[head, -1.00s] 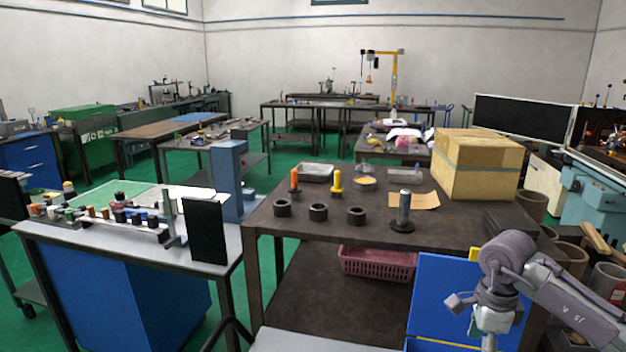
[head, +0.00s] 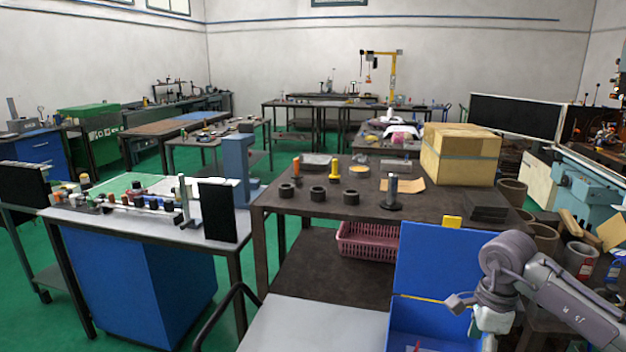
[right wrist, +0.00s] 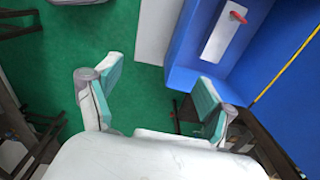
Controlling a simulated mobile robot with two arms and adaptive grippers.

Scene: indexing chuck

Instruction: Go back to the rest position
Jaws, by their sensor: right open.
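My right arm comes in at the lower right of the head view, with its gripper (head: 490,322) pointing down and partly cut by the picture edge. In the right wrist view the right gripper (right wrist: 152,98) has its two teal-padded fingers wide apart. Nothing is between them but green floor below. My left gripper is not in the head view. On the dark table (head: 330,228) stand three black rings, a grey post on a round base (head: 391,192), an orange-handled tool (head: 296,168) and a yellow-handled tool (head: 335,170).
A blue open box (head: 428,260) is close to my right gripper; it also shows in the right wrist view (right wrist: 205,50). A cardboard box (head: 460,155) sits on the dark table. A pink basket (head: 366,242) is below. A grey-topped blue cabinet (head: 140,270) is at left.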

